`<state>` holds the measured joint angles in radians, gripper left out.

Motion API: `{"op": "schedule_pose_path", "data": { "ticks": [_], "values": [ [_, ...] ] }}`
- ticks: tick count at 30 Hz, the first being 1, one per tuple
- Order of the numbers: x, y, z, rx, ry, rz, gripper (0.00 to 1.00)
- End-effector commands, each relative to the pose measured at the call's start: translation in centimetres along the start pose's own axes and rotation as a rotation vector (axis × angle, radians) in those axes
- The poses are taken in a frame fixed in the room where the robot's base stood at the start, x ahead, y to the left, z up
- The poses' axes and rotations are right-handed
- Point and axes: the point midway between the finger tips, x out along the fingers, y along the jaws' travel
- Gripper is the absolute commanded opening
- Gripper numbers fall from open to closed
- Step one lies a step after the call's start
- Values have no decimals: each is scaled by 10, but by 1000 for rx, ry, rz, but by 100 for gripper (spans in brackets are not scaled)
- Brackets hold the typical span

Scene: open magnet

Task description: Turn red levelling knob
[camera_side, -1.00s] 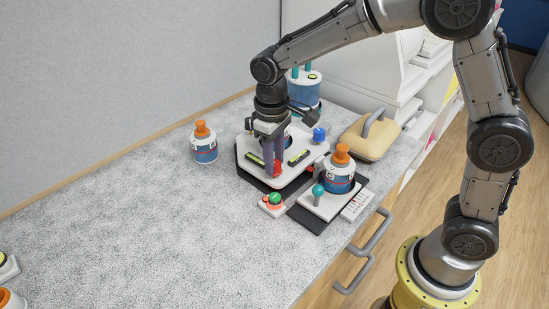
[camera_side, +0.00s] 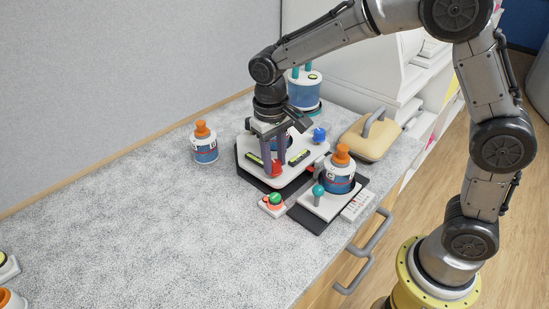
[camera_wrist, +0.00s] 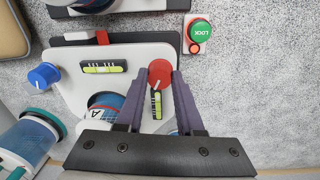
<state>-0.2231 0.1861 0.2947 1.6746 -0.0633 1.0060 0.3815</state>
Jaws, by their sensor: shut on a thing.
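The red levelling knob (camera_wrist: 160,73) stands at a corner of the white levelling plate (camera_wrist: 72,76), with a pale pointer line on its top. It also shows in the side view (camera_side: 277,169), low between my fingers. My gripper (camera_wrist: 163,78) points down over the plate and is shut on the red knob, one purple finger on each side. In the side view my gripper (camera_side: 272,168) partly hides the plate's middle. Two bubble levels lie on the plate, one (camera_wrist: 103,68) near the blue knob and one (camera_wrist: 156,105) between my fingers.
A blue knob (camera_wrist: 43,75) stands at another plate corner. A button box with a green LOCK top (camera_wrist: 200,33) is close beside my gripper. A blue canister with an orange cap (camera_side: 340,172) stands at the right, another (camera_side: 204,144) at the left.

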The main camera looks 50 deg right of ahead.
Motion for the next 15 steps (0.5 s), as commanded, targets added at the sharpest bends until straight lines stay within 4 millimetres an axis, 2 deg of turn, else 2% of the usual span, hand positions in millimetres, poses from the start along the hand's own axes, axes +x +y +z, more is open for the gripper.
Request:
{"op": "schedule_pose_path", "data": {
  "ticks": [2,3,7,15],
  "values": [
    [-1,-1,0,-1,2,-3,0],
    [-1,-2,0,-1,2,-3,41],
    [-1,-1,0,-1,2,-3,65],
    [0,0,0,-1,1,-1,66]
  ]
}}
